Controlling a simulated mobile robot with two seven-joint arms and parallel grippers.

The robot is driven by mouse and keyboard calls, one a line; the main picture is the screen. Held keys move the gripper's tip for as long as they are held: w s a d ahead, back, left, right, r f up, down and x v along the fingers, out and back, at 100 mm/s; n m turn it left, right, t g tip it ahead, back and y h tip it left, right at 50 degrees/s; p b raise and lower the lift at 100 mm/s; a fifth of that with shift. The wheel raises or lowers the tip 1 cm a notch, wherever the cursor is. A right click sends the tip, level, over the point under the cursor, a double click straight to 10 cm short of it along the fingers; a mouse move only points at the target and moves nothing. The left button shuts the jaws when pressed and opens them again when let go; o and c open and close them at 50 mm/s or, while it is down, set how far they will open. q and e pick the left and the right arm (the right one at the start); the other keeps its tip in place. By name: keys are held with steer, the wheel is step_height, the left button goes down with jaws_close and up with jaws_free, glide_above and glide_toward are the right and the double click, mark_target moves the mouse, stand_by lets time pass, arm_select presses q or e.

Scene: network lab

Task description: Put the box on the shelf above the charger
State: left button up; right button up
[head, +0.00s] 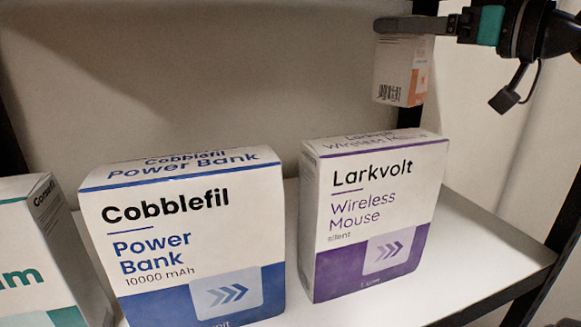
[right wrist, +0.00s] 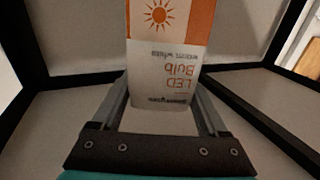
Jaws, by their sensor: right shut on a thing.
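A white and orange LED Bulb box (head: 401,72) hangs from my right gripper (head: 392,26) at the upper right of the head view. The gripper is shut on the box near its upper end. In the right wrist view the box (right wrist: 165,60) sits between the two fingers of the gripper (right wrist: 160,95), its lettering upside down and an orange panel with a sun on it. No charger can be made out in either view. My left gripper is not in view.
A Cobblefil Power Bank box (head: 185,230) and a Larkvolt Wireless Mouse box (head: 370,220) stand upright on a white shelf (head: 480,245). A partly cut-off box with green lettering (head: 40,245) stands at the left. Dark posts frame the shelf; its right end is bare.

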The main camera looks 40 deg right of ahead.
steer(key=shift+s+d+f, duration=0.1)
steer(key=shift+s+f, duration=0.15)
steer(key=shift+f, duration=0.15)
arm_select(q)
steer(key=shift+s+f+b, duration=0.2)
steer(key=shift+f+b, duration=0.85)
arm_select(e)
step_height(320, 180, down, 19)
steer(key=shift+f, duration=0.1)
steer(key=shift+f, duration=0.15)
steer(key=o, duration=1.1)
steer(key=shift+c, duration=0.2)
